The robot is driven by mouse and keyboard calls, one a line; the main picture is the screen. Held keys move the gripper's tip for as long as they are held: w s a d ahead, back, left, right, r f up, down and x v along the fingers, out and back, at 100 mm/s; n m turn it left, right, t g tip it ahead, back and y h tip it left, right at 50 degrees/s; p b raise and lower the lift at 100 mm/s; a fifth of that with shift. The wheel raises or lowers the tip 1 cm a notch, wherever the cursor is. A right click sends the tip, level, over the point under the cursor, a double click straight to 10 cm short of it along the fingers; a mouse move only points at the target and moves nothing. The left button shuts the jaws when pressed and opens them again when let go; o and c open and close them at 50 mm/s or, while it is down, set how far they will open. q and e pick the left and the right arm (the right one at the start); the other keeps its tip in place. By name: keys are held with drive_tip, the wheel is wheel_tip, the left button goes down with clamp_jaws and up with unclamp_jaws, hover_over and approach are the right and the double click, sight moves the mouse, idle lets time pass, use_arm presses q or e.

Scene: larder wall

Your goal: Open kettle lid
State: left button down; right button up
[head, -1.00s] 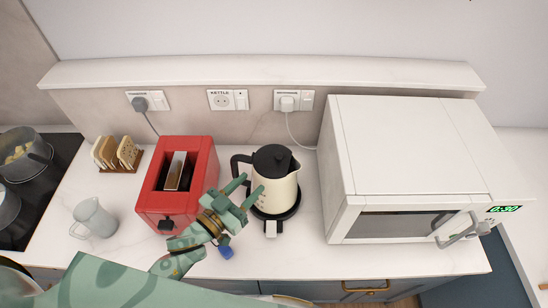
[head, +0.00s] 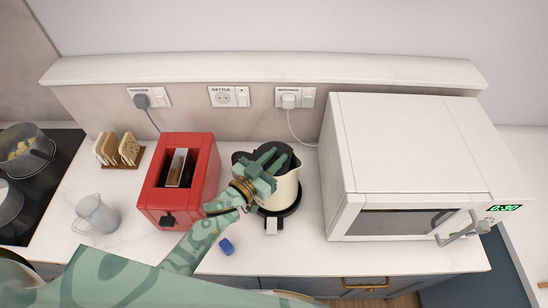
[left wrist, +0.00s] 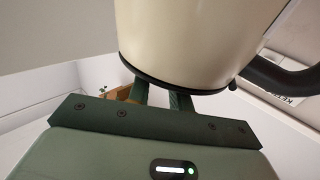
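The cream kettle (head: 286,188) with its black lid (head: 283,149) stands on its black base (head: 282,224) between the toaster and the microwave. My left gripper (head: 274,158) is over the kettle's near left side, at lid height in the picture. Its two fingers show a gap between them, with nothing visibly held. The gripper hides part of the lid and handle, so I cannot tell whether it touches the lid or whether the lid is raised. In the left wrist view, the kettle body (left wrist: 190,40) looms large in front of the fingers (left wrist: 158,97). My right gripper is out of view.
A red toaster (head: 206,165) stands close left of the kettle, and a white microwave (head: 405,150) to its right. A small blue object (head: 226,246) lies in front. A pale jug (head: 97,214) and a toast rack (head: 120,151) are farther left.

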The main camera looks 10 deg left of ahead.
use_arm(q)
drive_tip(key=shift+r, duration=0.1)
drive_tip(key=n, duration=0.1)
drive_tip(key=a+r+n+t, duration=0.1)
drive_tip(key=n, duration=0.1)
drive_tip(key=r+n+t, duration=0.1)
drive_tip(key=shift+a, duration=0.25)
drive_tip(key=n, duration=0.2)
drive_tip(key=a+r+n+t, duration=0.1)
drive_tip(key=n, duration=0.1)
drive_tip(key=a+n+t, duration=0.1)
drive_tip(key=shift+a+r+n+y, duration=0.15)
drive_tip(key=shift+r+n+y, duration=0.05)
drive_tip(key=shift+n+y, duration=0.2)
drive_tip(key=n, duration=0.1)
drive_tip(key=a+n+t+y, duration=0.1)
drive_tip(key=n, duration=0.1)
drive_tip(key=a+n+y, duration=0.1)
drive_tip(key=shift+r+n+t+b, duration=0.25)
drive_tip(key=shift+n+t+b, duration=0.1)
drive_tip(key=shift+n+t, duration=0.05)
drive_tip(key=shift+w+a+n+t+y+b, duration=0.15)
drive_tip(key=shift+a+n+y, duration=0.25)
drive_tip(key=shift+n, duration=0.45)
drive_tip(key=shift+s+a+n+t+y+b, duration=0.1)
drive_tip(key=shift+a+n+t+y, duration=0.15)
drive_tip(key=shift+n+y, duration=0.4)
drive_tip(key=shift+w+a+n+t+y+b, duration=0.1)
drive_tip(key=shift+a+n+y, duration=0.2)
drive_tip(key=shift+n, duration=0.7)
